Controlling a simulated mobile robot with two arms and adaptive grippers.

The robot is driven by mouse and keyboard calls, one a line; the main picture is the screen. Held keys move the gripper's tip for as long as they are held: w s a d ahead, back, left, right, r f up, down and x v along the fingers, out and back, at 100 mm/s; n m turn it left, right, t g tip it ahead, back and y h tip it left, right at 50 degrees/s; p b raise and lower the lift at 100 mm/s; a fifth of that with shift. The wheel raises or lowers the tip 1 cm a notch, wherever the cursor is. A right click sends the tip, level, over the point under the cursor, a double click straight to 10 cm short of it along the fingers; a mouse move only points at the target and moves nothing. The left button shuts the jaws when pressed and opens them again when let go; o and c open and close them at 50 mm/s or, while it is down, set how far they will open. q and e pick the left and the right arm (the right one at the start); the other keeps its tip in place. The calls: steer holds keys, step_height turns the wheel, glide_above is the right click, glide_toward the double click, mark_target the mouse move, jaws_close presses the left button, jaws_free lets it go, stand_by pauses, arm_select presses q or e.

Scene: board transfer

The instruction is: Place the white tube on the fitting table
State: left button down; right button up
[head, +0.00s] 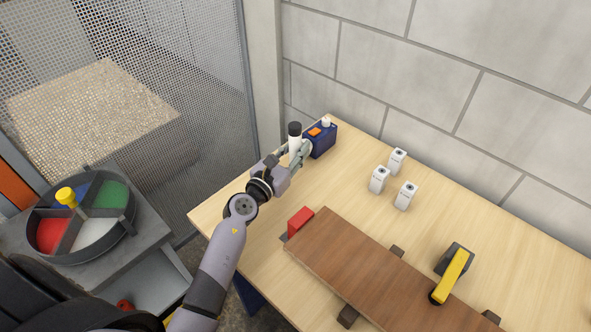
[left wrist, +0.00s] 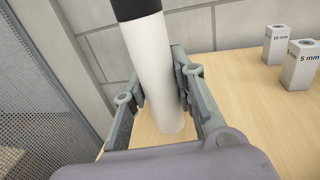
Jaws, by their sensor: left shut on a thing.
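The white tube (head: 294,146) with a black cap stands upright between the fingers of my left gripper (head: 296,156). In the left wrist view the tube (left wrist: 152,75) fills the middle, with the gripper's fingers (left wrist: 160,98) on both sides of it. My left gripper is shut on the tube. The tube is over the far left part of the light wooden table (head: 228,212); I cannot tell whether its lower end touches the top. My right gripper is not in view.
A blue box (head: 322,143) with an orange part stands just right of the tube. Several small white blocks (head: 379,180) stand farther right. A brown board (head: 362,270), a red block (head: 300,221) and a yellow-handled tool (head: 453,275) are nearer. A round sorted tray (head: 127,240) is at left.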

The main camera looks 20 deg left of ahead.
arm_select(q)
steer(key=shift+f, duration=0.4)
step_height(320, 180, down, 4)
steer(key=b, duration=0.3)
steer(key=shift+f, duration=0.1)
steer(key=shift+f, duration=0.15)
steer(key=c, duration=1.3)
jaws_free()
